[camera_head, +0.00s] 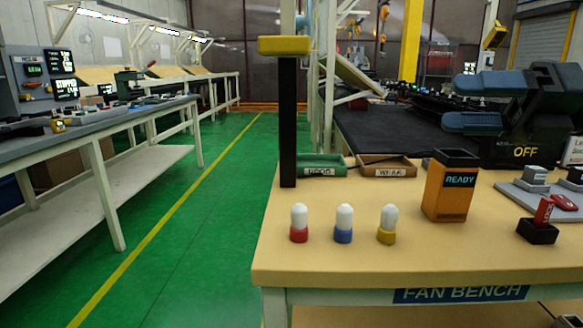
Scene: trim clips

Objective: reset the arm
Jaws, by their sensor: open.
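My gripper (452,104) is at the upper right, dark with two blue fingers pointing left. The fingers are apart, one above the other in the picture, with nothing between them. It appears raised above the right part of the bench (400,262). My dark wrist behind it partly covers the view there. Below it is a black unit (525,153) with a lit "OFF" sign.
White-topped pieces with red (299,224), blue (343,224) and yellow (387,225) bases stand near the front. Behind are a green tray (322,172) and a brown tray (386,173). An orange "READY" box (448,188), a black post (288,125) and a red-topped block (540,226) stand nearby.

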